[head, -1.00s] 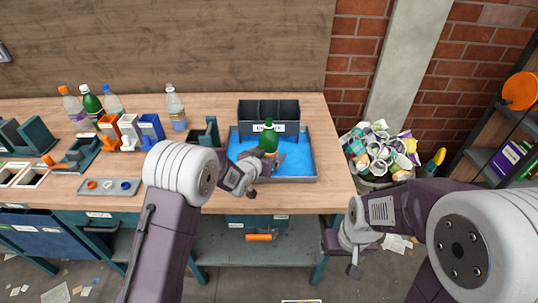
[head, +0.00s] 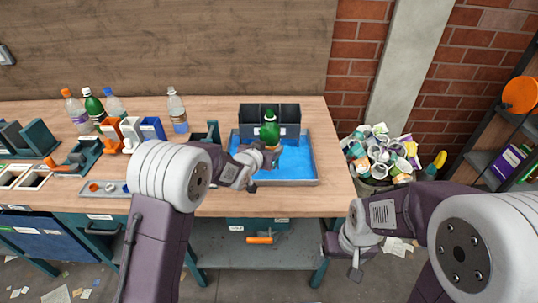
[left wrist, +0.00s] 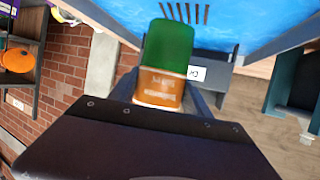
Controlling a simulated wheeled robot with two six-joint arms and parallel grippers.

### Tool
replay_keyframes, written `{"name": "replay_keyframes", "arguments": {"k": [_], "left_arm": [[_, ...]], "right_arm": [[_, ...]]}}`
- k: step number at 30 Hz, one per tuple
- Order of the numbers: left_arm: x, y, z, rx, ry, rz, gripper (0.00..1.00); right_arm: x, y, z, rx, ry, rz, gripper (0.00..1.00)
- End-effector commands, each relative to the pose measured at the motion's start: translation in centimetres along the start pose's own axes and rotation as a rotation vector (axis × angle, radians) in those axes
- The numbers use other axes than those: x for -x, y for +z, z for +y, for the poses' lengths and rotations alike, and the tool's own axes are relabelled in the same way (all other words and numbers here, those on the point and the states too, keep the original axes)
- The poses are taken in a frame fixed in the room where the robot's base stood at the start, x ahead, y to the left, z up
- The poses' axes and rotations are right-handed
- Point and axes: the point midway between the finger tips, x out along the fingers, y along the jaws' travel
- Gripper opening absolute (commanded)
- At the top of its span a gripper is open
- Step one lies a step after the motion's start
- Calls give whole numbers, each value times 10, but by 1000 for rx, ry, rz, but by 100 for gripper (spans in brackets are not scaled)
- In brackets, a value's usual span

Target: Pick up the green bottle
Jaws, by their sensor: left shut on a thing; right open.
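A green bottle (head: 269,129) is in my left gripper (head: 268,153), above the blue-floored tray (head: 316,170) and in front of the dark divided bin. In the left wrist view the bottle (left wrist: 168,55) shows its green body and an orange-brown label, close to the gripper. My left gripper is shut on it. The bottle looks about upright in the head view. My right gripper (head: 356,262) is open and empty, low in front of the table at the right.
The dark divided bin (head: 250,114) stands at the tray's back. Several bottles, including another green one (head: 94,106), stand at the back left. Colored holders (head: 152,128) are left of the tray.

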Motion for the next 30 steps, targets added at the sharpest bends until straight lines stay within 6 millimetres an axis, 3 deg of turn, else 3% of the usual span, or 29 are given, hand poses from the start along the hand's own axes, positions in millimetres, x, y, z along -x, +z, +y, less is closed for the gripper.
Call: {"name": "replay_keyframes", "arguments": {"k": [12, 17, 23, 26, 30], "left_arm": [[90, -20, 57, -1, 5, -2, 18], [105, -24, 66, -1, 3, -3, 18], [109, -27, 68, -1, 3, -4, 18], [115, -41, 68, -1, 2, -4, 18], [128, -75, 68, -1, 2, -4, 18]], "right_arm": [[-2, 0, 0, 0, 0, 0, 78], [-1, 0, 0, 0, 0, 0, 78], [2, 0, 0, 0, 0, 0, 78], [17, -2, 0, 0, 0, 0, 78], [54, -6, -1, 0, 0, 0, 78]]}}
